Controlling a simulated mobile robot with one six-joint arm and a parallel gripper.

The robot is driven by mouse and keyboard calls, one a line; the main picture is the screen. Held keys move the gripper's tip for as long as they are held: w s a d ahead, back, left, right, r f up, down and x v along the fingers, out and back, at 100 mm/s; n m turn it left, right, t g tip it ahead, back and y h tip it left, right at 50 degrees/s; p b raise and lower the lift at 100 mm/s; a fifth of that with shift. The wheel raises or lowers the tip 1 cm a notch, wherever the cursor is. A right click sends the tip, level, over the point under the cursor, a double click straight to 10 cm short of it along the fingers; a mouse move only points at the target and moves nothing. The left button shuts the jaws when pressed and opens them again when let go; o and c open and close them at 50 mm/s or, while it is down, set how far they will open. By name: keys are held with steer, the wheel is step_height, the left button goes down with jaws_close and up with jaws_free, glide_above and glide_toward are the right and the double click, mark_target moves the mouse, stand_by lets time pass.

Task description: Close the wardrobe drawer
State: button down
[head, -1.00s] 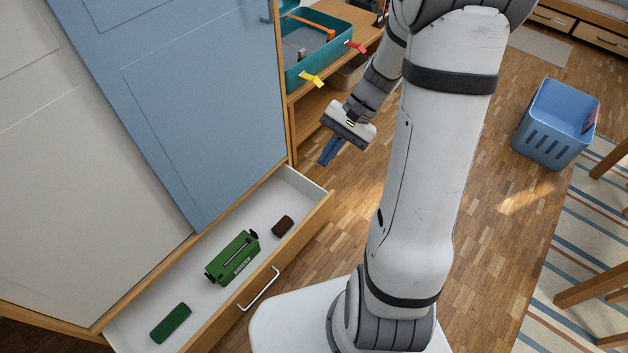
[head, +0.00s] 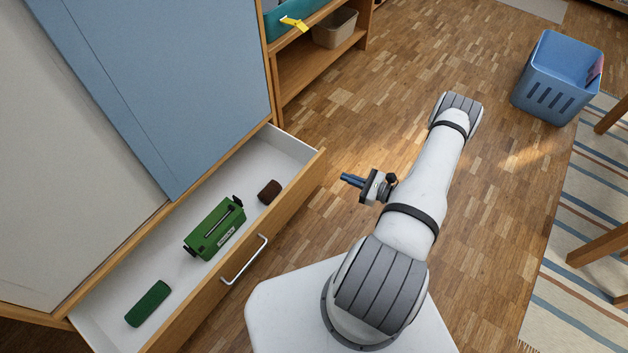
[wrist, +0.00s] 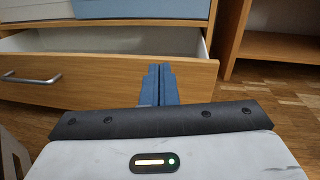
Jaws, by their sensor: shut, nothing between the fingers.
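The wardrobe drawer (head: 196,308) stands pulled out at the left in the head view. It has a wooden front with a silver handle (head: 245,259). Inside lie a green box-like object (head: 214,228), a dark green block (head: 148,303) and a brown block (head: 269,191). My gripper (head: 349,180) is shut and empty, to the right of the drawer and apart from it in the head view. In the wrist view the blue fingers (wrist: 159,82) point toward the drawer front (wrist: 100,84), near its right end. The handle (wrist: 30,77) shows at the left there.
The wardrobe (head: 150,80) has a blue door beside a white panel. A wooden shelf (head: 318,60) with a beige bin (head: 335,27) stands behind the drawer's right end. A blue basket (head: 556,77) stands at the far right. The wood floor between is clear.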

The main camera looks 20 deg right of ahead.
step_height(320, 180, down, 6)
steer(key=s+d+m+t+h+b, duration=0.1)
steer(key=s+m+t+h, duration=0.1)
steer(key=m, duration=0.1)
steer(key=b, duration=0.4)
glide_toward(311, 168)
steer(key=x, duration=0.5)
steer(key=shift+w+a+f, duration=0.15)
steer(key=shift+w, duration=0.15)
steer(key=shift+w+a, duration=0.25)
steer(key=shift+w, duration=0.2)
